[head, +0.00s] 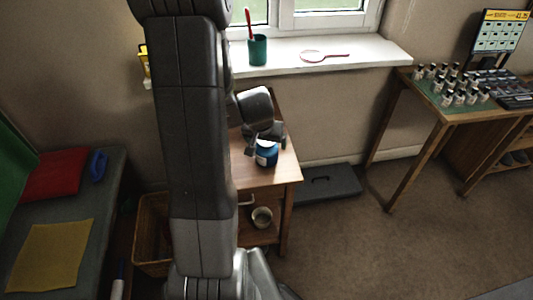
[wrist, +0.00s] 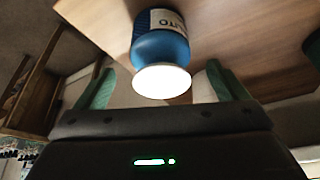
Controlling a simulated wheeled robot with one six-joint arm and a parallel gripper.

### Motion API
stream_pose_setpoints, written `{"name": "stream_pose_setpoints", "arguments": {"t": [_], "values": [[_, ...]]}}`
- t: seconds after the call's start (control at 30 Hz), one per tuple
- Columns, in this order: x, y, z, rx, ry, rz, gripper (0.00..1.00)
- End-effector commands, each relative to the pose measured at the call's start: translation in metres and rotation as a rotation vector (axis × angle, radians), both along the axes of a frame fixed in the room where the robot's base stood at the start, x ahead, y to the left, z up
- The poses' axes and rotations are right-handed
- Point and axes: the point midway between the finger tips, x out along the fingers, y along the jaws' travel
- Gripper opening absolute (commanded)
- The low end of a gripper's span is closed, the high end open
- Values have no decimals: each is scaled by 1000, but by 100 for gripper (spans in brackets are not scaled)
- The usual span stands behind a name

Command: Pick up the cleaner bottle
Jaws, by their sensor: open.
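A blue bottle (head: 266,156) with a white top and a white label stands on a small wooden cabinet. It is the only bottle by my gripper; I cannot read on it that it is the cleaner bottle. My gripper (head: 264,136) is just above it and partly hides its top. In the wrist view, the bottle (wrist: 160,48) shows its round white top towards the camera, between the two green-padded fingers of my open gripper (wrist: 161,77). A gap shows on each side, and nothing is held.
The wooden cabinet (head: 283,170) has a metal cup (head: 261,217) on its lower shelf. Behind is a windowsill (head: 370,57) with a green cup (head: 257,50) and a red-rimmed paddle-like thing (head: 324,56). A table with several small bottles (head: 452,84) stands right.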

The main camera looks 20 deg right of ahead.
Motion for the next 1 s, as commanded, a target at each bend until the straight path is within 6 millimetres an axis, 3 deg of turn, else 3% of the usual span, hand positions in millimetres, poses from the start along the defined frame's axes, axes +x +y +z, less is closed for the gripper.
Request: {"name": "stream_pose_setpoints", "arguments": {"t": [0.23,0.57,0.83,0.87,1.0], "values": [[12,-8,-30,1,1,0,93],[13,-9,-33,-1,-1,0,91],[13,-9,-33,-1,-1,0,38],[13,-9,-33,-1,-1,0,34],[14,-9,-33,-1,-2,0,34]]}}
